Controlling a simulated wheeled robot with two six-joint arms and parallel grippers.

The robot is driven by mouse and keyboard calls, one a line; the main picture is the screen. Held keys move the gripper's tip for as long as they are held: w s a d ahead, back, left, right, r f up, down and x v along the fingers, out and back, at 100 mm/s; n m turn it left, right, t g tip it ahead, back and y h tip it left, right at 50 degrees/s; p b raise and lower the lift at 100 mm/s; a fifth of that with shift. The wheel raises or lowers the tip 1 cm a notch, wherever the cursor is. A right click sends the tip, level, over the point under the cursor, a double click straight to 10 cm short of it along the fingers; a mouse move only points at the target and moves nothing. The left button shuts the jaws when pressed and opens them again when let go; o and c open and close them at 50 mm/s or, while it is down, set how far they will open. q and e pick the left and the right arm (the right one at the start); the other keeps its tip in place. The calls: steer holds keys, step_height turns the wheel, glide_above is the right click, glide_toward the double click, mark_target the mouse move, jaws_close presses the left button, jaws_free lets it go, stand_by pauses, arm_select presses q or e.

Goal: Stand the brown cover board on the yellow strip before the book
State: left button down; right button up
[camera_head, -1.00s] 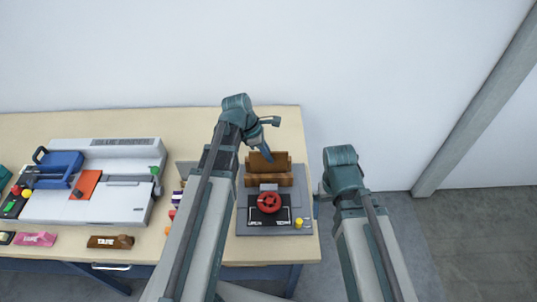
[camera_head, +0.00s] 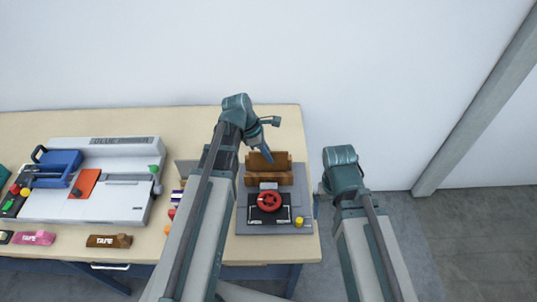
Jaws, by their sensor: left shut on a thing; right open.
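My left gripper (camera_head: 267,155) is shut, low over the press at the table's right end. It is shut on a brown board, seen as a small tilted brown piece (camera_head: 257,161) beside the fingertip. The board stands against or just in front of brown wooden blocks (camera_head: 283,168) on the press; I cannot tell whether it touches them. I cannot make out the yellow strip or the book. My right gripper (camera_head: 320,190) is open and mostly hidden behind its own wrist, right of the table edge.
The grey press (camera_head: 245,226) has a red handwheel (camera_head: 269,202) and a yellow knob (camera_head: 299,222). A large white machine (camera_head: 110,207) with a blue part stands left. A brown tape dispenser (camera_head: 108,241) and a pink one (camera_head: 34,238) lie near the front edge. The back of the table is clear.

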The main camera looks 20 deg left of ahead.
arm_select(q)
steer(key=shift+f+b, duration=0.4)
steer(key=shift+f, duration=0.1)
steer(key=c, duration=1.2)
jaws_free()
steer(key=shift+c, duration=0.2)
steer(key=shift+r, duration=0.1)
steer(key=p+v, duration=1)
steer(key=v, duration=0.1)
steer(key=shift+a, duration=0.1)
